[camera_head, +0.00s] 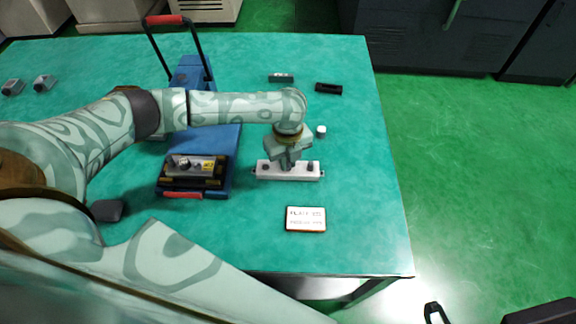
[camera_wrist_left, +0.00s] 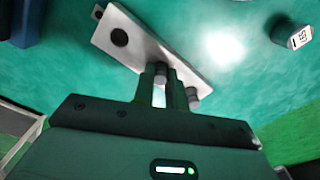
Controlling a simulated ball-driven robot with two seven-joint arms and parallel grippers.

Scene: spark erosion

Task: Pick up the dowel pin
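A pale block (camera_head: 290,175) lies on the green table, with dark round features near both ends. My left gripper (camera_head: 288,160) points down over its middle. In the left wrist view the block (camera_wrist_left: 140,45) shows a dark hole near one end, and my left gripper's fingers (camera_wrist_left: 160,82) reach down to it with a narrow bright gap between them. A small grey cylinder, possibly the dowel pin (camera_wrist_left: 162,73), shows at the fingertips; another grey cylinder (camera_wrist_left: 191,93) stands beside the right finger. I cannot tell whether the fingers touch either.
A blue trolley (camera_head: 225,145) with a red-gripped handle lies left of the block, carrying a dark tray (camera_head: 190,186). A white label card (camera_head: 305,218) lies in front. A small white cylinder (camera_head: 321,131) and two dark pieces (camera_head: 328,88) (camera_head: 281,77) lie behind. The right table side is clear.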

